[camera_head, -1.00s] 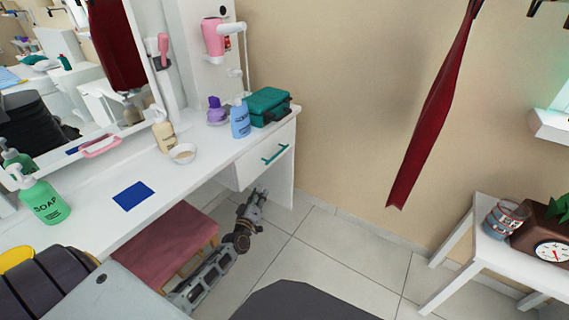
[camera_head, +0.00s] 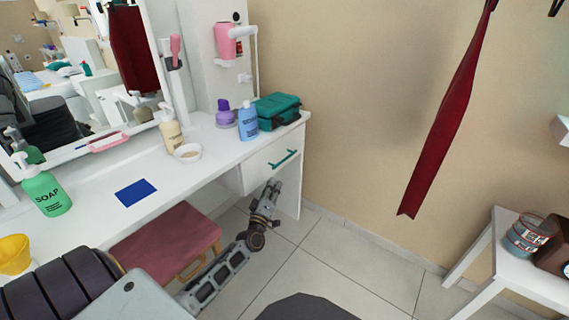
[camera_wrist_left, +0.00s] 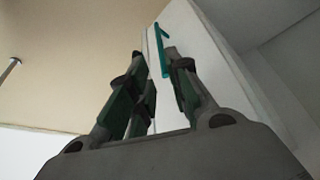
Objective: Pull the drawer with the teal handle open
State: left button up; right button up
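The white drawer (camera_head: 265,168) under the right end of the vanity counter is shut. Its teal bar handle (camera_head: 283,159) is on its front. My left gripper (camera_head: 274,186) is just below the handle, pointing up, in front of the drawer. In the left wrist view the fingers (camera_wrist_left: 154,52) are apart with nothing between them. The teal handle (camera_wrist_left: 161,48) shows beyond the fingertips, partly behind the right finger; I cannot tell whether they touch. My right gripper is not in view.
A teal case (camera_head: 277,110), blue bottle (camera_head: 248,122) and purple bottle (camera_head: 226,114) stand on the counter above the drawer. A pink-topped stool (camera_head: 165,240) is under the counter. A white side table (camera_head: 505,262) is at the right. Floor before the drawer is clear.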

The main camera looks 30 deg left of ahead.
aim_at(284, 160)
pick_arm(q)
jog(key=shift+w, duration=0.15)
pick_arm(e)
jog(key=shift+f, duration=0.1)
pick_arm(q)
jog(key=b+x, duration=0.4)
jog(key=x, duration=0.9)
jog(key=shift+w+a, duration=0.1)
jog(key=shift+w, duration=0.1)
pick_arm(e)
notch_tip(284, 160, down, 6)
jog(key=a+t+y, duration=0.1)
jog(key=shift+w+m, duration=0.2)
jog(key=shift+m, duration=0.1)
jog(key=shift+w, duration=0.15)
pick_arm(q)
grip_shut()
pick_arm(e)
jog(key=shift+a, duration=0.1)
